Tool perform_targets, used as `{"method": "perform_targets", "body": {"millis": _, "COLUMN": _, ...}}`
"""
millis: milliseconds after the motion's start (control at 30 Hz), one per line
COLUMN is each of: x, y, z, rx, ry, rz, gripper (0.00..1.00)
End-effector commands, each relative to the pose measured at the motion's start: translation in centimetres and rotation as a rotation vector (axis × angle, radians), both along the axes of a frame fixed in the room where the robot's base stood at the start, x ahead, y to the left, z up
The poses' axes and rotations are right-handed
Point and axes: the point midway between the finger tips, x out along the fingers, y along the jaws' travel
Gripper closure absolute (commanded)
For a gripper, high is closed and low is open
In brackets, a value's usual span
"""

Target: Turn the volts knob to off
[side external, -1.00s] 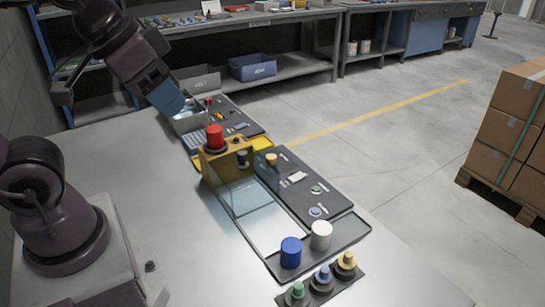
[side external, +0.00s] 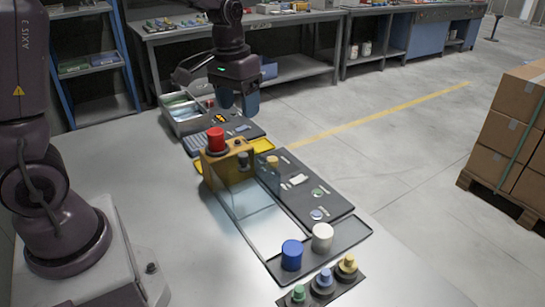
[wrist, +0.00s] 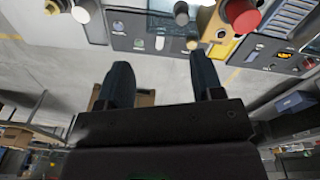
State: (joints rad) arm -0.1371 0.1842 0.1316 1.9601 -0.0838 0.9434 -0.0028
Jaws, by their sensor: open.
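The near dark control panel (side external: 325,206) carries a cream knob (side external: 273,160), a white switch and round buttons. In the wrist view a tan knob (wrist: 182,13) stands out from that panel. The far panel shows an orange-marked part (wrist: 284,55). The labels are too small to read, so I cannot tell which control is the volts knob.
A yellow box with a red button (side external: 216,139) stands beside the panels, with a clear cover nearby. A blue cylinder (side external: 291,254) and a white cylinder (side external: 322,237) stand on a dark tray. A parts bin (side external: 186,122) sits at the far end. The left bench top is bare.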

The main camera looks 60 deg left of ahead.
Motion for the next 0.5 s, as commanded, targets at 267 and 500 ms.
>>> {"method": "perform_targets", "body": {"millis": 267, "x": 7.6, "y": 6.7, "z": -8.6, "rx": 0.001, "ry": 0.121, "rz": 0.146, "gripper": 0.39}}
{"method": "perform_targets", "body": {"millis": 500, "x": 12.5, "y": 10.7, "z": -14.1, "rx": 0.024, "ry": 0.131, "rz": 0.204, "gripper": 0.39}}
